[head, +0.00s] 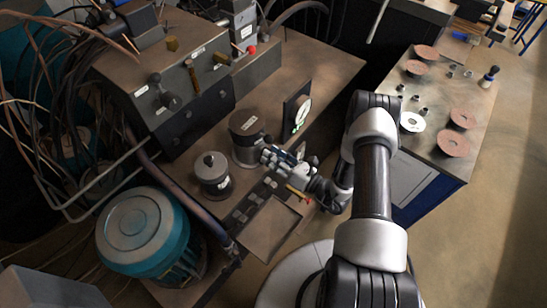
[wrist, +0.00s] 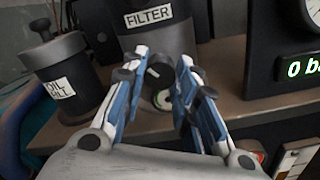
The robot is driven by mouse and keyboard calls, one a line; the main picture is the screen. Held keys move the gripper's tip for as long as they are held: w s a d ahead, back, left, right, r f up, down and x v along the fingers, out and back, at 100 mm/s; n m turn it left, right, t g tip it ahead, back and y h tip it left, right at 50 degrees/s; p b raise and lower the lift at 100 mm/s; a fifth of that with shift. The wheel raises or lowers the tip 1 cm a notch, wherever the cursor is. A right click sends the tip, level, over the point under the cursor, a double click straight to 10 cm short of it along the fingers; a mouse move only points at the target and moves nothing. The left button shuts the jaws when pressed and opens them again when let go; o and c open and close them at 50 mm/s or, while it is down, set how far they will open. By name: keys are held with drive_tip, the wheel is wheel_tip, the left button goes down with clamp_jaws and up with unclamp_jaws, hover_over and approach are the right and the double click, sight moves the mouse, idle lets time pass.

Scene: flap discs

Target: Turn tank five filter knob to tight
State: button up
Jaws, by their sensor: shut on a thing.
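The filter (wrist: 180,38) is a grey cylinder with a white FILTER label, in the wrist view's upper middle. It also stands near the middle of the head view (head: 243,146). Its dark round knob (wrist: 158,73) with a pale pointer line faces my gripper. No tank number is readable.
An oil fill pot (wrist: 70,80) stands left of the filter, also in the head view (head: 212,176). A gauge panel (head: 296,114) with a digital readout stands right. A valve block (head: 180,92) is behind. A side bench (head: 440,95) holds several discs.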

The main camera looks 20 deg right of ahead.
drive_tip(key=shift+m+b, duration=0.55)
drive_tip(key=shift+m, duration=3.05)
drive_tip(key=o, duration=1.1)
drive_tip(key=v, duration=1.2)
